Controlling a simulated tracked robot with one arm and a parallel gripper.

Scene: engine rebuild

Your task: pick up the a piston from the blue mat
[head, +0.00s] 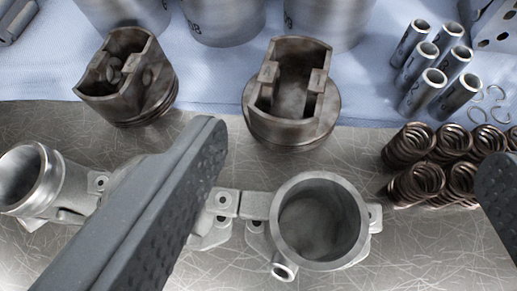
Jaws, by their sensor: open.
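Two dark brown-grey pistons sit upside down at the near edge of the blue mat (221,72), their open undersides facing up. One piston (292,122) is near the middle of the head view, and the other piston (155,82) is to its left. My gripper (350,146) is open. Its left finger crosses the lower left of the view, and its right finger shows at the right edge. The middle piston appears between the two fingers in the picture, beyond them. Nothing is between the fingers in their grip.
Silver cylinders (325,22) stand behind the pistons. Wrist pins (438,78), clips (490,104) and coil springs (432,162) are at the right. A cast metal part (318,222) with a round opening lies on the scratched steel bench (440,250) in front, with another casting (40,178) at left.

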